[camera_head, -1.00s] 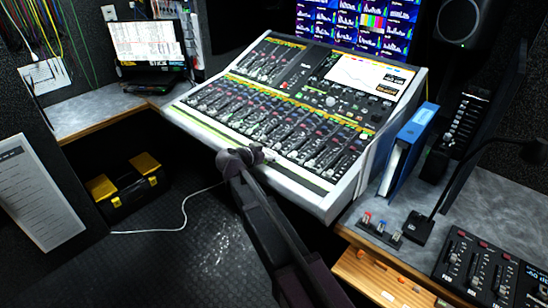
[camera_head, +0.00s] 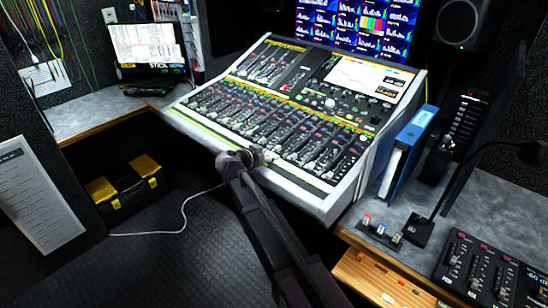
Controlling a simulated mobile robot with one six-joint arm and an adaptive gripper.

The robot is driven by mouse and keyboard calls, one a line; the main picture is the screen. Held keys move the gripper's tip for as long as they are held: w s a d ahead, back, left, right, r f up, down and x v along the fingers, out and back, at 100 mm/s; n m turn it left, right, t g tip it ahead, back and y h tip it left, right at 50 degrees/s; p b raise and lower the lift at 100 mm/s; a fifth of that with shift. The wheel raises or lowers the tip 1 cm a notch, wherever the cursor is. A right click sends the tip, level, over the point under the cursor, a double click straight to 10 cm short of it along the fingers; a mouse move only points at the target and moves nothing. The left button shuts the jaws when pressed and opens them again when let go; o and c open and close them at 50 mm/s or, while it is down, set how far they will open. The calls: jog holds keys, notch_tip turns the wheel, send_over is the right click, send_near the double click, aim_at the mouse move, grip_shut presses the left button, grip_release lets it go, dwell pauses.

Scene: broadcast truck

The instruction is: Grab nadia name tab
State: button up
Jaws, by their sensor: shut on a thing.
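My gripper (camera_head: 254,157) is at the near edge of the mixing console (camera_head: 313,203), over the lower left part of its front rail. It looks shut, with a small thing between the fingers that is mostly hidden by them. I cannot make out that thing's shape or any lettering. Several small strips and labels run along the console's channel rows, too small to read. I cannot pick out a tab reading "nadia" anywhere in view.
A blue binder (camera_head: 413,150) stands right of the console. A gooseneck microphone (camera_head: 419,230) and a button panel (camera_head: 480,268) are on the right desk. A black and yellow toolbox (camera_head: 128,192) sits under the left desk. A white cable crosses the floor.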

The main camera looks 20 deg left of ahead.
jog(key=shift+r, duration=0.1)
notch_tip(320, 180, up, 3)
jog(key=p, duration=0.3)
jog(key=shift+r, duration=0.15)
jog(key=shift+s+a+r+p, duration=0.1)
jog(key=shift+r+p, duration=0.1)
jog(key=shift+p, duration=0.25)
jog(key=s+a+r+p, duration=0.1)
jog(key=s+a, duration=0.9)
jog(key=s, duration=0.2)
jog(key=shift+r, duration=0.1)
